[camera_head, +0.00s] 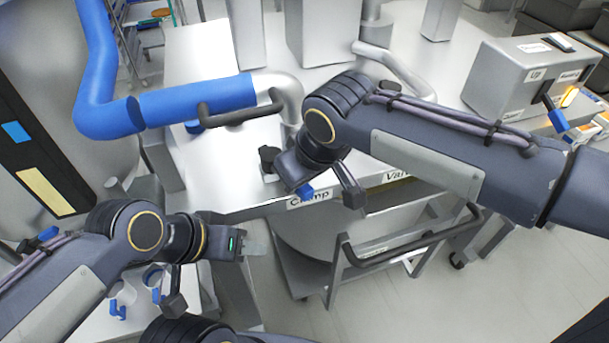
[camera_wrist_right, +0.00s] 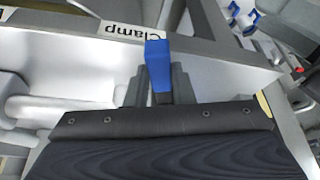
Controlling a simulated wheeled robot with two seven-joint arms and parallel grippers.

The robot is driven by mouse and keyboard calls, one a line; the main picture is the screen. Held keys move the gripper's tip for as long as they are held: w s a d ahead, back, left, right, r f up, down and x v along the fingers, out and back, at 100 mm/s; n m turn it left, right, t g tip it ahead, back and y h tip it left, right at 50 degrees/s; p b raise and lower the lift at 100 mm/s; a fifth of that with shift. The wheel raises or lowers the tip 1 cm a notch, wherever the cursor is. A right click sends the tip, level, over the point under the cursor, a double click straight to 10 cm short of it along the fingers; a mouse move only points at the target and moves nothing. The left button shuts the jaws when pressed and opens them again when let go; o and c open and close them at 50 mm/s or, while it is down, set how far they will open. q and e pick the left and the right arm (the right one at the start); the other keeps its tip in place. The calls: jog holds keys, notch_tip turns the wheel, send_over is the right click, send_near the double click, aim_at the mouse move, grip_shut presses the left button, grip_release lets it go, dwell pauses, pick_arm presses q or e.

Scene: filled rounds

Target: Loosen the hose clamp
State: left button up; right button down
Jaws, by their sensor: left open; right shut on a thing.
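A blue handle (camera_head: 305,191) sits by the label "Clamp" (camera_head: 308,199) at the front edge of the steel bench. My right gripper (camera_wrist_right: 158,88) is shut on this handle in the right wrist view, with the blue end (camera_wrist_right: 157,58) sticking out between the fingers. In the head view my right wrist hides most of the fingers and whatever the handle is attached to. My left gripper (camera_head: 254,243) is open and empty, low and left of the handle, in front of the bench. A thick blue hose (camera_head: 195,98) meets a bent grey pipe (camera_head: 278,84) above the bench.
A dark bar handle (camera_head: 240,112) is beside the hose joint. A grey box (camera_head: 515,85) with a blue lever (camera_head: 557,119) stands at the right. A cart with a dark push bar (camera_head: 410,241) is below the bench edge. The floor at the lower right is clear.

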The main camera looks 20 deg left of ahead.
jog(key=c, duration=1.5)
grip_release()
jog(key=shift+r, duration=0.1)
jog(key=v, duration=0.7)
jog(key=shift+s+d+r+b, duration=0.15)
jog(key=shift+s+r+b, duration=0.05)
jog(key=shift+r+b, duration=0.15)
jog(key=shift+f, duration=0.1)
